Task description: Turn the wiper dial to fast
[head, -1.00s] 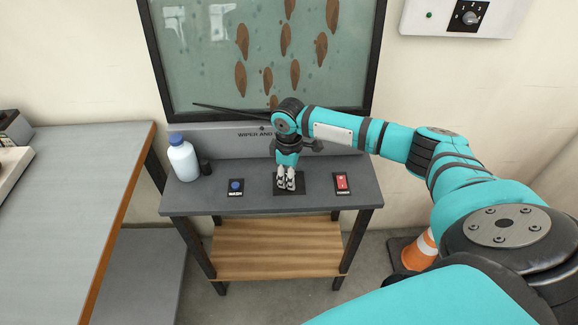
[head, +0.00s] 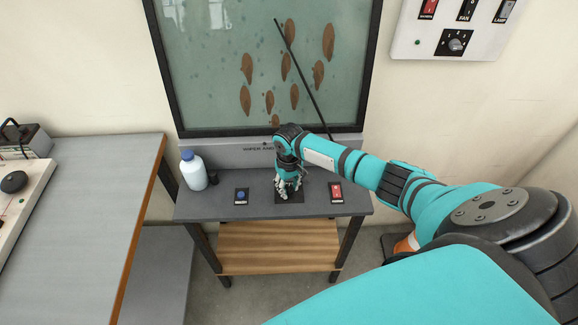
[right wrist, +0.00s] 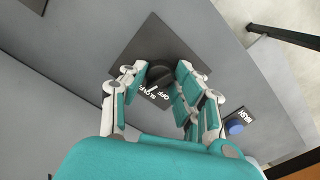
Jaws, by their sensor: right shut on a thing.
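The wiper dial (right wrist: 160,75), a dark round knob, sits on a black square plate (right wrist: 150,35) on the grey bench. White "OFF" and "SLOW" lettering shows beside it in the right wrist view; other marks and the pointer's exact setting are not clear. My right gripper (head: 288,192) points down over the plate and is shut on the dial, with fingers on both sides of it. The wiper arm (head: 303,78) lies diagonally across the spotted window (head: 205,60), its tip high and its base at the lower right. My left gripper is not in view.
A blue wash button (head: 241,196) is left of the plate, a red switch (head: 336,192) right of it. A white bottle (head: 193,173) stands at the bench's left end. A grey table (head: 95,200) is at left, a wall panel (head: 500,45) at upper right.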

